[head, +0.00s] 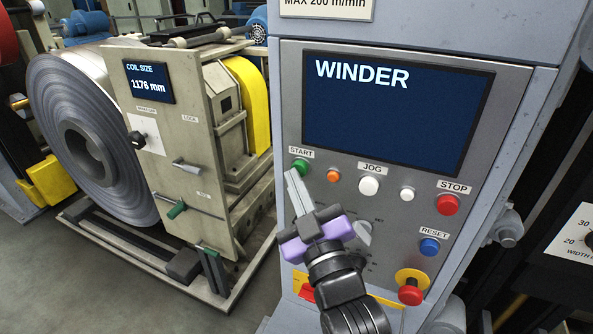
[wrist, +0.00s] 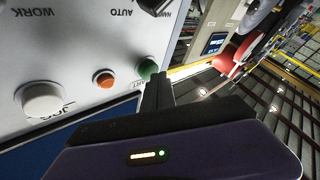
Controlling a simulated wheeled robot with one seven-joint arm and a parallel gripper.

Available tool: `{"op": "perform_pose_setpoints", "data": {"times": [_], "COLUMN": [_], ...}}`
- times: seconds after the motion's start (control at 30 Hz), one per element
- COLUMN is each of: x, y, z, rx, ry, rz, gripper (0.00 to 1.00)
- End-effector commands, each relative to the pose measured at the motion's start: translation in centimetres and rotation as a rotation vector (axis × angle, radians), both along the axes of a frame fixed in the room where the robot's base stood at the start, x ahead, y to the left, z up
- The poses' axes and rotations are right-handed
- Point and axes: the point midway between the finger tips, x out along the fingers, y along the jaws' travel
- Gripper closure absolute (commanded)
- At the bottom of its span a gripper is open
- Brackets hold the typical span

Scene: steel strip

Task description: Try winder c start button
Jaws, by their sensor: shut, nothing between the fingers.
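The green START button (head: 300,167) sits at the upper left of the winder's button row, under the START label (head: 301,153). It also shows in the wrist view (wrist: 147,68), partly behind my fingers. My gripper (head: 291,174) is shut and empty, with its fingertips at the lower left edge of the START button. I cannot tell whether they touch it. The winder screen (head: 397,108) reads WINDER on a dark blue field. No letter C shows on the panel.
An orange button (head: 334,176), white JOG button (head: 369,187), small white button (head: 407,194) and red STOP button (head: 447,204) run to the right. A blue RESET button (head: 429,246) and red emergency stop (head: 411,290) sit lower. A steel coil (head: 50,120) stands left.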

Motion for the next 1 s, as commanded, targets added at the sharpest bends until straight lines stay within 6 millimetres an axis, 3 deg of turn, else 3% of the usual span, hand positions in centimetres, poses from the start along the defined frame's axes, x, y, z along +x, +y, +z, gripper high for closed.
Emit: {"op": "perform_pose_setpoints", "data": {"times": [1.0], "x": [0.58], "y": [-0.26], "z": [0.03], "rx": [0.0], "ry": [0.001], "rz": [0.0], "gripper": [1.0]}}
